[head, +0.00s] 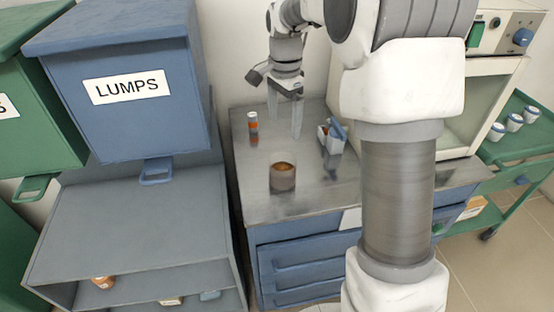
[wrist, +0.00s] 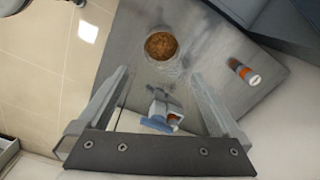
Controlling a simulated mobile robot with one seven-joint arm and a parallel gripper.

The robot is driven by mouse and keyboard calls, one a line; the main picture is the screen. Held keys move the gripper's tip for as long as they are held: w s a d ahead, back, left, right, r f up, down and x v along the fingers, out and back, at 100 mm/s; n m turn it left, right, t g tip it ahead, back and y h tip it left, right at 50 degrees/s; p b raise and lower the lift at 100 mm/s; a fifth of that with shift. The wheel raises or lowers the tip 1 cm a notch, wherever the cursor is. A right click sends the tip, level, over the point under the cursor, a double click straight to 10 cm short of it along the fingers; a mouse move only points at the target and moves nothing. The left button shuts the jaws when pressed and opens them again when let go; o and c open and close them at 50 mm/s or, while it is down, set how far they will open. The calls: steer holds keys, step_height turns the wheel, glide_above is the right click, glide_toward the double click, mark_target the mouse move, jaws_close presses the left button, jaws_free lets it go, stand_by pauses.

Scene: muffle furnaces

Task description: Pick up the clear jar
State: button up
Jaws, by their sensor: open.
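The clear jar (head: 283,178) stands upright on the grey metal worktop, near its front, with a brown-orange fill in its lower part. In the wrist view the jar (wrist: 161,50) is seen from above as a round brown patch beyond the fingertips. My gripper (head: 284,118) is open and empty. It points down above the back of the worktop, behind the jar and apart from it. In the wrist view the fingers of my gripper (wrist: 159,76) are spread wide, with nothing held between them.
An orange bottle with a white cap (head: 252,126) stands left of the jar. A small white-and-blue holder (head: 330,140) stands to its right, and shows between my fingers in the wrist view (wrist: 160,118). A blue LUMPS bin (head: 130,120) rises at left. A furnace (head: 490,95) stands at right.

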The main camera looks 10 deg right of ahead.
mark_target(282, 158)
steer(key=f+b, duration=0.1)
steer(key=f, duration=0.5)
steer(key=f+b, duration=0.1)
steer(key=f, duration=0.5)
steer(key=f+b, duration=0.1)
steer(key=f, duration=0.4)
steer(key=shift+w+f, duration=0.25)
steer(key=shift+f, duration=0.15)
steer(key=c, duration=1)
steer(key=shift+o, duration=0.2)
steer(key=shift+r+p, duration=0.45)
steer(key=shift+r, duration=1.75)
steer(key=s+d+r, duration=0.6)
steer(key=s+d, duration=0.1)
steer(key=d, duration=0.1)
steer(key=shift+s+d+r+p, duration=0.35)
steer(key=shift+s+d+p, duration=0.05)
steer(key=shift+p, duration=0.05)
steer(key=o, duration=0.7)
steer(key=shift+c, duration=0.2)
steer(key=c, duration=0.7)
